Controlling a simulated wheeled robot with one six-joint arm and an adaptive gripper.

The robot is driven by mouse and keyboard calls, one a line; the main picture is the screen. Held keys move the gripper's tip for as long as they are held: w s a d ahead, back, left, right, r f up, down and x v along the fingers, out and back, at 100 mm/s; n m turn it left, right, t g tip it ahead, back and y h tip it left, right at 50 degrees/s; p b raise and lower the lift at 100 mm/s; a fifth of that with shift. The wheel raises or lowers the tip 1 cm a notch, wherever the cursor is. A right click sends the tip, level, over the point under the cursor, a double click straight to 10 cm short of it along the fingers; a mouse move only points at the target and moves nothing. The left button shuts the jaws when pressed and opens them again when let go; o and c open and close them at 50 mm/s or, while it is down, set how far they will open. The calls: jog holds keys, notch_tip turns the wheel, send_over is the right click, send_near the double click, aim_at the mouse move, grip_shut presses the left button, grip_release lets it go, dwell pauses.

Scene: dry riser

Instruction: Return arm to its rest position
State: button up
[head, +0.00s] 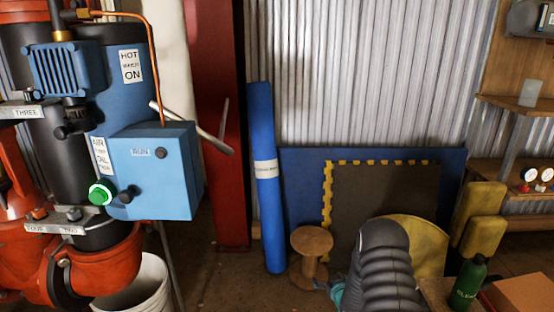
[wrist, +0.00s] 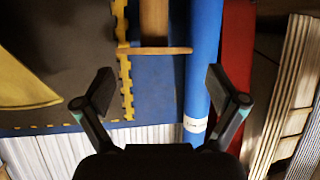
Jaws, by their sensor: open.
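My gripper (wrist: 158,72) shows in the wrist view, with its two dark fingers wide apart and nothing between them. Beyond the fingers, the wrist view has a wooden spool-shaped stool (wrist: 153,22), a blue roll (wrist: 203,60) and a dark mat (wrist: 75,50) with a yellow toothed edge. The wrist picture looks upside down compared with the head view. My gripper cannot be made out in the head view, so its place relative to the machine there is not shown.
In the head view, a blue box (head: 160,185) on red and black pipework fills the left. A red post (head: 228,130), the blue roll (head: 266,180) and stool (head: 312,241) stand mid-picture. A grey ribbed thing (head: 388,270), a green bottle (head: 467,283) and shelves (head: 515,104) lie right.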

notch_tip(320, 180, up, 18)
jog(key=s+g+h, duration=0.1)
jog(key=g+h, duration=0.1)
jog(key=s+r+m+g+h, duration=0.1)
jog(key=s+r, duration=0.9)
jog(key=r, duration=0.5)
jog(key=s+a+r+g, duration=0.1)
jog(key=s+r, duration=0.2)
jog(key=s, duration=0.8)
jog(key=s+a+r+m+g+b, duration=0.1)
jog(key=s+r, duration=0.2)
jog(key=s, duration=0.9)
jog(key=s+a+r+g, duration=0.1)
jog(key=s+r+g, duration=0.1)
jog(key=s, duration=1)
jog(key=shift+s+a+r+m, duration=0.2)
jog(key=shift+r+m, duration=0.1)
jog(key=shift+r, duration=0.35)
